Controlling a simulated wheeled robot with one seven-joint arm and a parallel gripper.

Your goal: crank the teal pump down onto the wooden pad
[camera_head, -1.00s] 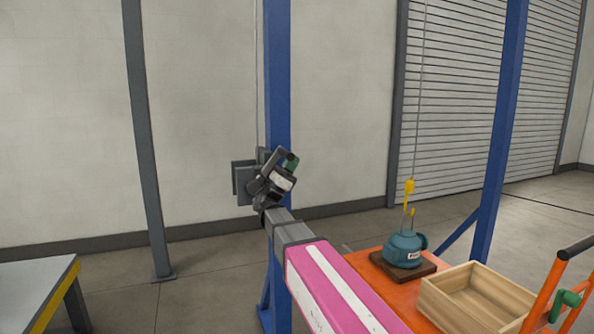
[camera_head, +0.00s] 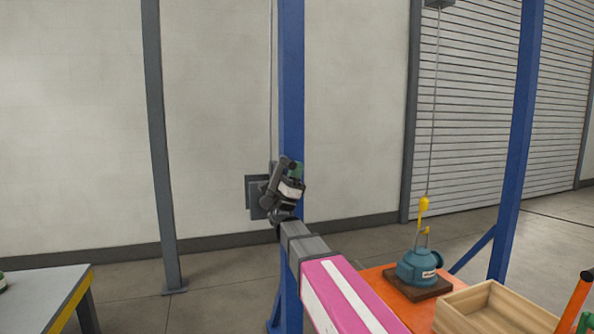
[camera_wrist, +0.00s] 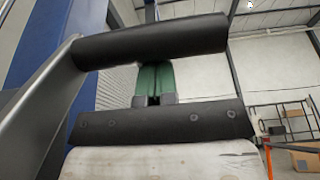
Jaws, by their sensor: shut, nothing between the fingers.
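The teal pump (camera_head: 414,266) hangs below a yellow hook (camera_head: 423,206) on a thin cable. It is upright over the wooden pad (camera_head: 428,290), seemingly touching it, but I cannot tell if a small gap remains. The grey winch (camera_head: 256,195) is on the blue post, partly behind my arm. In the wrist view the black crank handle (camera_wrist: 150,41) on its grey arm (camera_wrist: 45,100) crosses in front of my gripper's green fingers (camera_wrist: 153,88). The fingers are shut with nothing between them, their far ends hidden by the handle. My gripper (camera_head: 296,169) is at the winch.
The pad lies on an orange table (camera_head: 382,277), next to an open wooden crate (camera_head: 473,321). An orange frame (camera_head: 575,305) stands at the right. A grey, yellow-edged table (camera_head: 45,296) is at the lower left. Blue and grey posts rise around; bare floor lies between.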

